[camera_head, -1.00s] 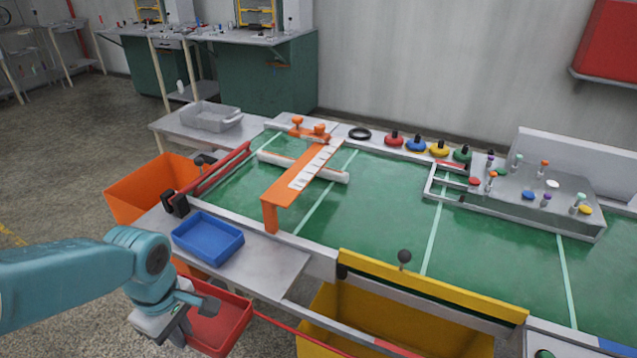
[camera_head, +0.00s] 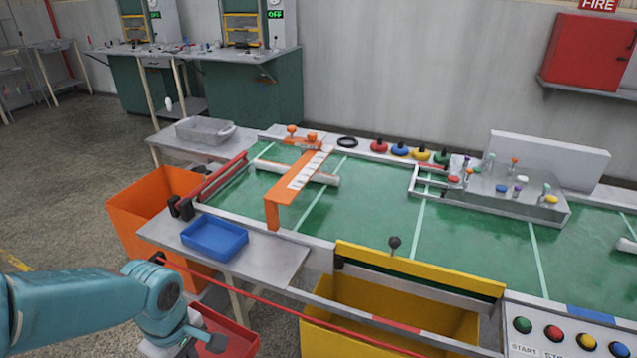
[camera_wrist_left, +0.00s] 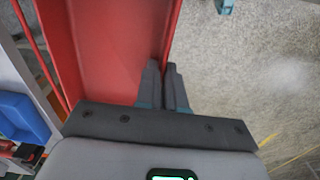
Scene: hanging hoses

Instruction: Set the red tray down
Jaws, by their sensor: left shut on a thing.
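The red tray (camera_head: 232,336) is at the bottom of the head view, partly cut off by the frame's lower edge. It hangs over the floor, in front of the grey side table. My left gripper (camera_head: 205,343) is shut on the tray's near wall. In the left wrist view the red tray (camera_wrist_left: 105,50) fills the upper left, and the two fingers of my left gripper (camera_wrist_left: 167,85) pinch its wall. The tray looks empty where I see it. My right gripper is in neither view.
The grey side table (camera_head: 265,262) holds a blue tray (camera_head: 214,238) and has bare room to its right. An orange bin (camera_head: 150,215) stands left of it, a yellow bin (camera_head: 400,305) to the right. A red rope (camera_head: 270,305) crosses in front of the table.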

